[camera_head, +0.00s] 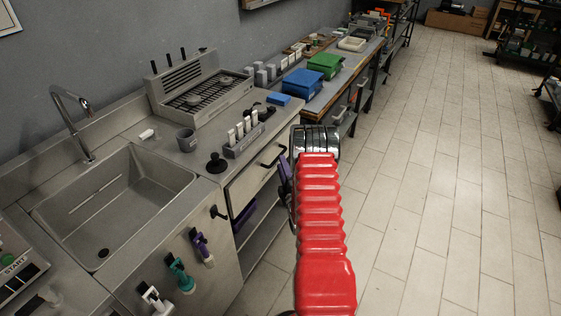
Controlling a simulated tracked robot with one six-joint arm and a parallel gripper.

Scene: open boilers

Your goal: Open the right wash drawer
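The wash drawer (250,184) is under the steel counter, right of the sink. Its pale front has a dark bar handle (273,157) near its right end. The drawer front looks about level with the counter edge, so it appears shut. My red arm reaches forward from the bottom of the view, in front of the counter and right of the drawer. A dark and purple part at its left side seems to belong to my gripper (286,174). It is close to the handle in the picture, but I cannot tell whether they touch. The fingertips are not clear.
The sink (113,203) is at left, above a door with a dark handle (220,212) and hanging tools (181,274). A small rack of bottles (245,140) stands on the counter. A workbench with blue and green boxes (325,65) continues beyond. The tiled floor at right is clear.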

